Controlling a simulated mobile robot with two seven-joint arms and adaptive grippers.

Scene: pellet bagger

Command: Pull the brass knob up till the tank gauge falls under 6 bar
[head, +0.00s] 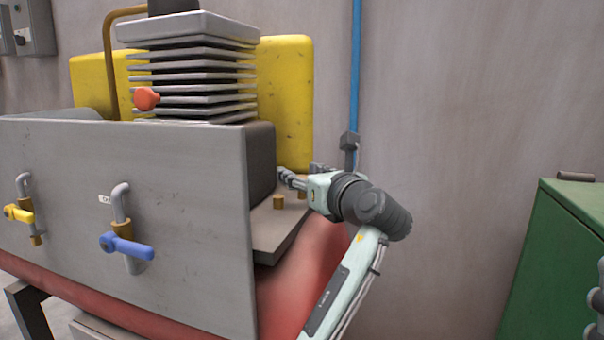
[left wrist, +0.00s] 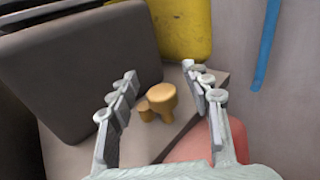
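In the left wrist view a brass knob (left wrist: 161,96) with a round flat top stands on a grey plate, between and beyond my left gripper's fingers (left wrist: 160,78). A smaller brass piece (left wrist: 146,112) is beside it. The fingers are apart and no contact with the knob shows. In the head view my left gripper (head: 287,178) reaches over the plate from the right. A brass piece (head: 278,202) shows below it; I cannot tell whether it is the knob. The red tank (head: 305,270) is under the plate. No gauge face is visible. My right gripper is out of view.
A grey panel (head: 190,200) with a yellow-handled valve (head: 20,214) and a blue-handled valve (head: 127,246) stands left of my gripper. Behind are a finned block (head: 190,75) and yellow guard (head: 287,100). A green cabinet (head: 555,260) is at right.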

